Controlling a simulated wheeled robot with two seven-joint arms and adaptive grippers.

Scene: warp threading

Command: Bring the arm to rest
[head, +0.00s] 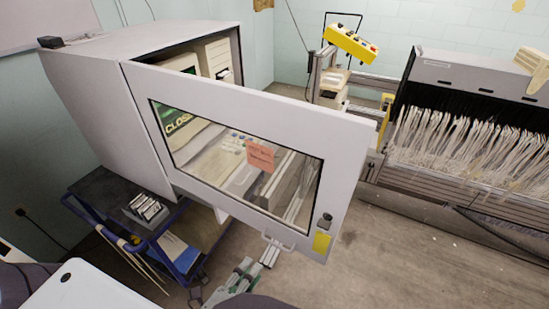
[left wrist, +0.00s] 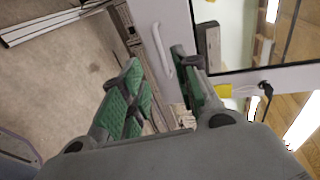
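The grey cabinet (head: 90,112) stands at left with its windowed door (head: 345,165) swung open toward me. The door's light handle (head: 283,245) is on its lower edge; it also shows in the left wrist view (left wrist: 162,50). My left gripper (head: 257,267) is just below the handle in the head view. In the left wrist view my left gripper (left wrist: 157,72) has its green-padded fingers apart, with nothing held between them. The handle shows beyond the fingertips; the exact gap is unclear. My right gripper is not in view.
A blue-framed cart (head: 205,255) stands under the cabinet at lower left. A machine with many pale threads (head: 450,140) is at right. A yellow control box (head: 350,43) stands behind the door. Bare floor (head: 400,255) is free at lower right.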

